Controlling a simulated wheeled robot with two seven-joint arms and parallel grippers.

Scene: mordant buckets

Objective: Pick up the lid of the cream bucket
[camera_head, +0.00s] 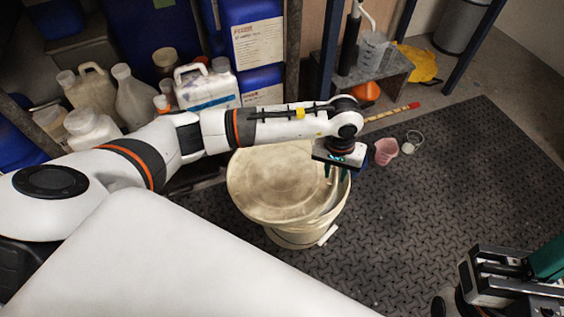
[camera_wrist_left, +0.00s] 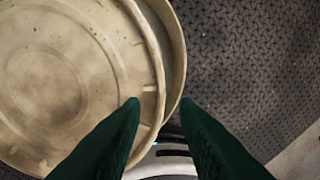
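The cream bucket (camera_head: 290,238) stands on the dark floor mat in the middle of the head view. Its round, stained lid (camera_head: 272,180) lies over its top, set off to the left so that part of the bucket's rim shows at the right. My left gripper (camera_head: 335,172) points down at the right edge of the lid. In the left wrist view its green fingers (camera_wrist_left: 160,103) are apart, with the edge of the lid (camera_wrist_left: 60,75) and the bucket rim appearing between them. My right gripper (camera_head: 515,268) is at the lower right, partly cut off; its opening is unclear.
Several white and cream jugs (camera_head: 207,88) and blue drums stand behind my left arm. A pink cup (camera_head: 386,151) and a small white ring-shaped item (camera_head: 412,140) are on the mat right of the bucket. A low bench (camera_head: 385,70) is behind. The mat at right is clear.

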